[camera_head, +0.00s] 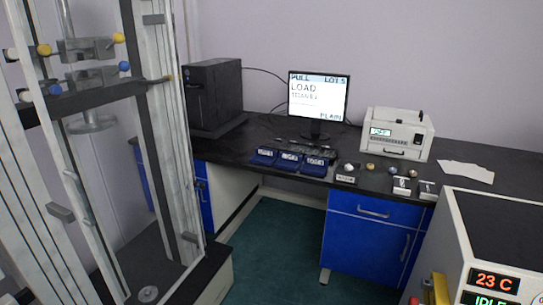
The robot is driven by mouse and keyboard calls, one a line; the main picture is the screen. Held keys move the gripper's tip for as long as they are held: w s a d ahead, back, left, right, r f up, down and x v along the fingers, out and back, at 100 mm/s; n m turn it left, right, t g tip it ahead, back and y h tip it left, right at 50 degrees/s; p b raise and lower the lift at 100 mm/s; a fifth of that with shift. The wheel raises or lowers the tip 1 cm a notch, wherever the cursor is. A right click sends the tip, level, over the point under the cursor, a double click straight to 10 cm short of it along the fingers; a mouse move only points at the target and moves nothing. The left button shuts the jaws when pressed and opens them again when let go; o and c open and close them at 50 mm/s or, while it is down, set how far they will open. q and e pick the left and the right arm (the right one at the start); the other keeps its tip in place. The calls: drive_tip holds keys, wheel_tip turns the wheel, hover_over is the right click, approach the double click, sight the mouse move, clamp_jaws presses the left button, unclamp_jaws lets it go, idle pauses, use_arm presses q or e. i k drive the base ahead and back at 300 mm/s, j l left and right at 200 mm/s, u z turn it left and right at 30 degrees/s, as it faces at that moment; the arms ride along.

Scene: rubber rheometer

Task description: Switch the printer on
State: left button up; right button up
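The printer (398,134) is a cream-coloured box at the right end of the black worktop, near the back wall. A small lit display with unclear text is on the left of its front. A dark part stands up on its top right. Any switch on it is too small to tell. Neither of my grippers is in view, so nothing shows touching the printer.
A monitor (318,97), a black computer tower (213,97), blue trays (290,160) and paper (465,172) are on the worktop (448,154). A tall testing frame (150,150) stands left. A box reading 23 C (490,235) stands front right. Green floor (275,245) lies clear between.

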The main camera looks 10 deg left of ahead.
sight(419, 138)
drive_tip(key=i+l+z, duration=0.1)
drive_tip(key=i, duration=0.3)
drive_tip(key=i+l+z, duration=0.15)
drive_tip(key=i, duration=0.3)
drive_tip(key=i+l+z, duration=0.1)
drive_tip(key=i, duration=0.35)
drive_tip(key=l, duration=0.1)
